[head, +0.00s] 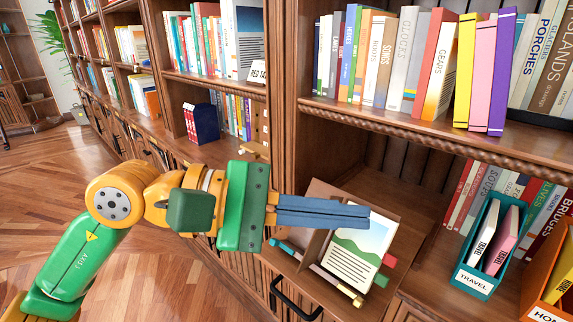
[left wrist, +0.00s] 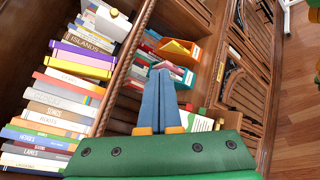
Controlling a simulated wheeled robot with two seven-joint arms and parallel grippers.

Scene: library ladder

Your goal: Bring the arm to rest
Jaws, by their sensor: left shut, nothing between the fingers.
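My left arm (head: 130,195), green and yellow, reaches in from the left in the head view. Its gripper (head: 368,217) is shut, the two blue fingers side by side with nothing between them. The fingers are in front of an open wooden drawer or tray in the bookcase and overlap a white card with a green hill picture (head: 358,252). Whether they touch it cannot be told. In the left wrist view the same shut gripper (left wrist: 162,72) points along the shelves. My right gripper is in neither view.
Bookshelves with many upright books (head: 395,55) fill the right. A teal TRAVEL box (head: 474,281) and an orange box (head: 548,290) stand on the lower shelf. A dark blue box (head: 205,124) sits on the ledge further left. Open wooden floor (head: 60,165) lies to the left.

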